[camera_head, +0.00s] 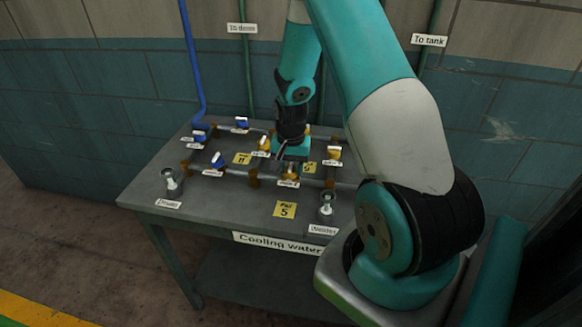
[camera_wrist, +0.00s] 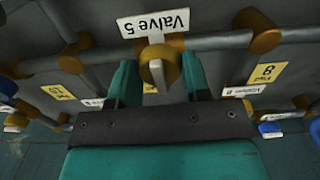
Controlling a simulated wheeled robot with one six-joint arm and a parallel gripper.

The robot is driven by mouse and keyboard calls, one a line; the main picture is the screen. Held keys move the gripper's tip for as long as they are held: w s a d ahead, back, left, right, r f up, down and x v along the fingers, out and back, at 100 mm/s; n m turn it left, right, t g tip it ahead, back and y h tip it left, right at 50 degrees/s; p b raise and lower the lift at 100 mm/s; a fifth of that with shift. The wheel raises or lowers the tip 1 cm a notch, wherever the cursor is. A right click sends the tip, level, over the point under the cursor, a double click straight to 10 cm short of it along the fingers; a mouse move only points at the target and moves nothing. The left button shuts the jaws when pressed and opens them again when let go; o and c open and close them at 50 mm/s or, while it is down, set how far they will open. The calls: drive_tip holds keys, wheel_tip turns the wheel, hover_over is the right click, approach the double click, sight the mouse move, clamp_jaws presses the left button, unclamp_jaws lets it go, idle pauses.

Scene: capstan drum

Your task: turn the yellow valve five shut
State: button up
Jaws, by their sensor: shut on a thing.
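The yellow valve five (camera_wrist: 158,65) sits on a grey pipe behind a white "Valve 5" label (camera_wrist: 153,22) in the wrist view. Its handle lies between the two teal fingers of my gripper (camera_wrist: 160,76), which is shut on it. In the head view my gripper (camera_head: 290,163) points down over the table, and the valve's yellow body (camera_head: 291,175) shows just below it, partly hidden by the fingers. How far the handle is turned is hard to tell.
A grey table (camera_head: 140,192) labelled "Cooling water" carries pipes with brass joints. Blue valves (camera_head: 218,160) stand left, and another yellow valve (camera_head: 334,153) stands close on the right. Small cups (camera_head: 171,181) stand at the front. A tiled wall is behind.

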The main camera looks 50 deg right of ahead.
sight(291, 166)
drive_tip(key=shift+r+m, duration=0.1)
drive_tip(key=shift+m, duration=0.3)
drive_tip(key=o, duration=0.9)
wheel_tip(291, 166, up, 17)
drive_tip(key=shift+r+b, duration=0.2)
drive_tip(key=shift+b, duration=0.7)
